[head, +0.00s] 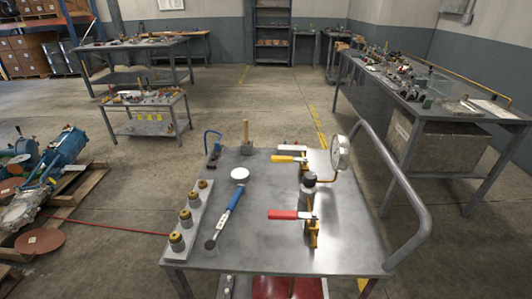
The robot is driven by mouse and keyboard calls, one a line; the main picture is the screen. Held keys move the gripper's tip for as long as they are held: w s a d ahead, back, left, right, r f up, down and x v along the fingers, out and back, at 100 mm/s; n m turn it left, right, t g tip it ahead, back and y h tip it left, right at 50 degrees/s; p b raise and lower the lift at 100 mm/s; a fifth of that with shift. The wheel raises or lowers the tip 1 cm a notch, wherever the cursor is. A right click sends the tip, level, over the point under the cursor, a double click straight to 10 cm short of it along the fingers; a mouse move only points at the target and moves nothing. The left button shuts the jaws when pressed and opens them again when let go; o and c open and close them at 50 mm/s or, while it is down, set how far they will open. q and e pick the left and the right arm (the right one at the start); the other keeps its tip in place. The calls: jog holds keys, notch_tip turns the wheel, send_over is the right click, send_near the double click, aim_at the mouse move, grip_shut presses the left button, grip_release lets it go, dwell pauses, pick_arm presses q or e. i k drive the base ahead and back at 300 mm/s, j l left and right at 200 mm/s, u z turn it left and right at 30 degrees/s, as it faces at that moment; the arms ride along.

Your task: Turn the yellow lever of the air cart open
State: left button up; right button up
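The air cart (270,258) is a grey metal table in the lower middle of the head view, with a bent push rail (405,190) on its right. A brass pipe assembly (312,236) stands on its right half. The yellow lever (285,158) sits at the far end of that assembly and points left, crosswise to the pipe. A red lever (288,214) at the near end also points left. Between them is a dark and grey cylinder (308,190). A round gauge (340,152) stands to the right of the yellow lever. Neither of my grippers is in view.
On the cart's left are a wrench-like tool (228,212), a strip of brass fittings (187,222), a white disc (240,174) and a blue-handled tool (212,142). A long workbench (400,95) is at right. Pallets with blue machinery (62,150) lie left. Floor behind the cart is clear.

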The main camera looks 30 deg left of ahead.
aim_at(275, 158)
jog(key=u, duration=0.85)
